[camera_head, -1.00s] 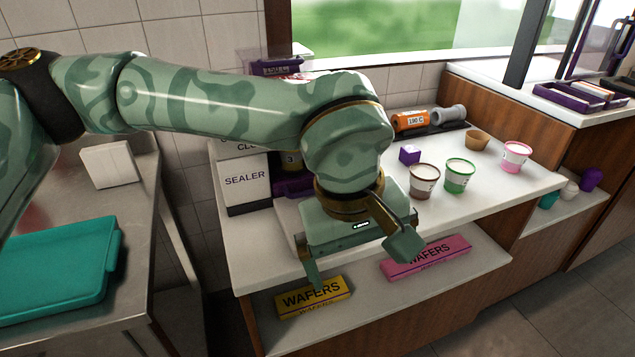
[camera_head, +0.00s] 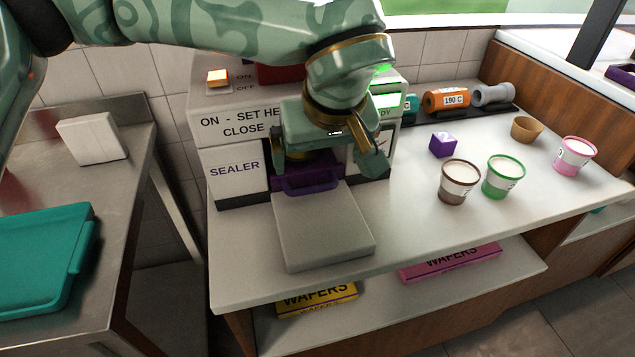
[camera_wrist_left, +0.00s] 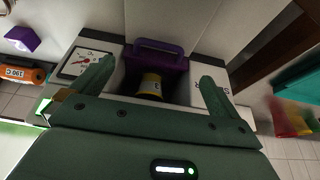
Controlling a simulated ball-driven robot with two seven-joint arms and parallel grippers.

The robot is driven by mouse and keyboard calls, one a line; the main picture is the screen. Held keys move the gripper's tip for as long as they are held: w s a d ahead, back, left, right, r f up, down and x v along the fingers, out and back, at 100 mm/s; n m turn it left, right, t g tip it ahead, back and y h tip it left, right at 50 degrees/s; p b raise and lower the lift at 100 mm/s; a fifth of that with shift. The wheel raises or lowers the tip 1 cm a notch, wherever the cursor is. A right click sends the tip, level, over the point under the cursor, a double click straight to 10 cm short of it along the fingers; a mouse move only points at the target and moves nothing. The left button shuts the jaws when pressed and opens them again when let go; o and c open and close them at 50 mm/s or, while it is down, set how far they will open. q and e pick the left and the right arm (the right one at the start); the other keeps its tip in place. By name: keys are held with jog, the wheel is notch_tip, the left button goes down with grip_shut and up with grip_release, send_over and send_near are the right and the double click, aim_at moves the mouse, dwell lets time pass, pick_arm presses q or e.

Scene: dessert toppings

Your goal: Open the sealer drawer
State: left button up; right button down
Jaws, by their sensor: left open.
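The sealer (camera_head: 235,170) is a white box machine with a purple drawer (camera_head: 312,174) low in its front. The drawer's purple handle shows in the left wrist view (camera_wrist_left: 160,46). A yellow cup (camera_wrist_left: 151,86) sits behind the handle, in the sealer's opening. My left gripper (camera_head: 328,163) is open in front of the sealer. In the left wrist view its fingers (camera_wrist_left: 156,75) are spread to either side of the drawer and cup, with nothing between them gripped. My arm hides part of the sealer's front in the head view. My right gripper is out of view.
A flat grey slab (camera_head: 322,230) lies before the drawer. A purple cube (camera_head: 443,145), brown-striped cup (camera_head: 457,183), green-striped cup (camera_head: 503,178) and pink cup (camera_head: 575,157) stand to the right on the counter. Wafer boxes (camera_head: 450,262) lie on the shelf below. The counter's front right is clear.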

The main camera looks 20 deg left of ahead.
aim_at(314, 189)
pick_arm(q)
jog(key=b+x, duration=0.3)
jog(key=x, duration=0.7)
jog(key=shift+r, duration=0.1)
jog(key=shift+c, duration=0.3)
jog(key=c, duration=1)
jog(key=shift+s+d, duration=0.15)
